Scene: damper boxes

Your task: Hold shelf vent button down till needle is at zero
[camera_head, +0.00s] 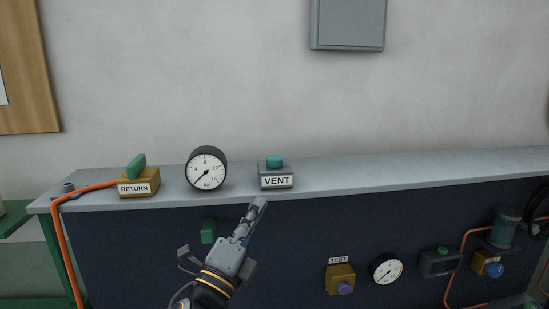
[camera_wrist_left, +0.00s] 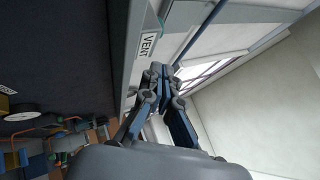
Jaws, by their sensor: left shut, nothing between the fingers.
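The grey vent box (camera_head: 276,181) with its VENT label and teal button (camera_head: 274,162) sits on the shelf. The button stands up from the box with nothing touching it. The round gauge (camera_head: 206,170) stands to its left; its needle points to the lower left, at the low end of the scale. My left gripper (camera_head: 259,203) is shut and empty, just in front of the shelf edge and below the vent box. My right gripper is not in view.
A yellow RETURN box (camera_head: 138,187) with a green lever and an orange pipe are at the shelf's left. The dark front panel below carries a yellow TEST box (camera_head: 340,279) with a purple button, and another gauge (camera_head: 386,269). The shelf right of the vent box is clear.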

